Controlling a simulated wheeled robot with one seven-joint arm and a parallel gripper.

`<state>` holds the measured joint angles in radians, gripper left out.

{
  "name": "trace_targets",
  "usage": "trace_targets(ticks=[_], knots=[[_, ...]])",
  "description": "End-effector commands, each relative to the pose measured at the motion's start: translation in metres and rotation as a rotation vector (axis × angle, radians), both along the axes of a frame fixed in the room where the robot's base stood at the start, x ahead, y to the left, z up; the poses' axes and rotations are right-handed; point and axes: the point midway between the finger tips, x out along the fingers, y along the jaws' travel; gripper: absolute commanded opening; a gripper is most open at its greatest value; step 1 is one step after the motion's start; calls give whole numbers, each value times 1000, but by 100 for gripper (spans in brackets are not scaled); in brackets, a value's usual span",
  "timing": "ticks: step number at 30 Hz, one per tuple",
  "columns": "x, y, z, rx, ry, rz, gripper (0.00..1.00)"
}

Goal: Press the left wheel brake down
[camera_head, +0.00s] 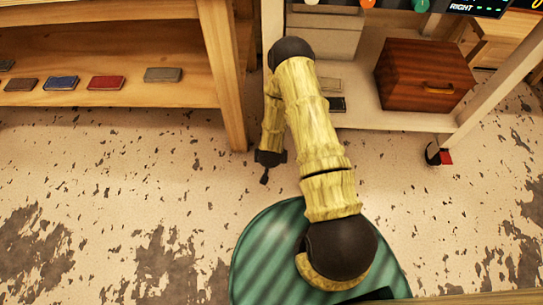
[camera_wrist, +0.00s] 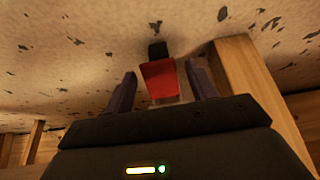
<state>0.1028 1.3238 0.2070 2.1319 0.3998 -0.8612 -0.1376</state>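In the wrist view, a red brake pedal (camera_wrist: 160,80) shows with a black wheel part (camera_wrist: 158,50) beyond it. My gripper (camera_wrist: 161,68) is open, one dark finger on each side of the pedal. A gap shows between the pedal and each finger; I cannot tell if the palm touches it. In the head view, my gripper (camera_head: 264,179) is low, beside the cart's left end. The left wheel and brake are hidden there behind my arm. The cart's right wheel (camera_head: 433,154) shows its own red brake (camera_head: 447,157).
A wooden shelf unit (camera_head: 226,75) with several small flat items stands left of my arm, its leg close to my gripper. The cart's lower shelf (camera_head: 395,120) holds a brown drawer box (camera_head: 424,76) and a grey box (camera_head: 325,38). The floor in front is clear.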

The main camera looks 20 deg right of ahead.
Motion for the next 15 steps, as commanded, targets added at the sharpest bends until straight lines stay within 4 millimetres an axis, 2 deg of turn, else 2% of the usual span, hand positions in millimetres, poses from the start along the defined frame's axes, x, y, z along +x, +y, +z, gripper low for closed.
trace_targets(ticks=[10, 15], knots=[[-1, -1, 2, -1, 1, -2, 62], [-7, 1, 16, -1, 2, -1, 62]])
